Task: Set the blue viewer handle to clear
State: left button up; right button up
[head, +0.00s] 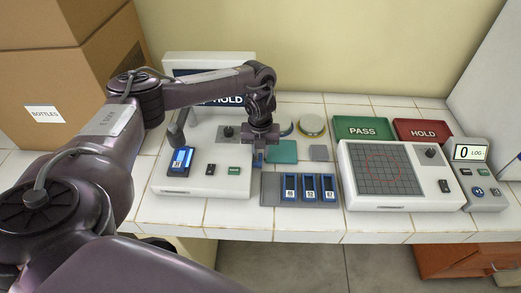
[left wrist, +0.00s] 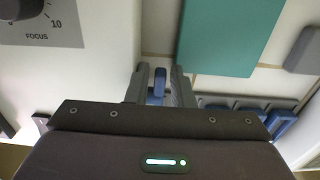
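The dial's plate (left wrist: 50,28) also shows in the left wrist view. My left gripper (head: 258,160) points down at the viewer's right side. In the left wrist view its two fingers (left wrist: 160,88) stand apart, one on each side of a small blue piece that looks like the blue handle (left wrist: 159,80). Narrow gaps seem to show beside it. In the head view my gripper mostly hides the handle. My right gripper is out of view.
A blue-framed item (head: 181,160) sits on the viewer's left. A teal pad (head: 283,151) and a grey rack (head: 270,190) with several blue cassettes lie right of my gripper. Further right are a grid plate reader (head: 400,204), a green PASS tray (head: 362,128) and a red HOLD tray (head: 422,131).

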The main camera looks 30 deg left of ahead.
pick_arm(q)
jog(key=c, duration=0.4)
grip_shut()
jog(key=shift+r, duration=0.1)
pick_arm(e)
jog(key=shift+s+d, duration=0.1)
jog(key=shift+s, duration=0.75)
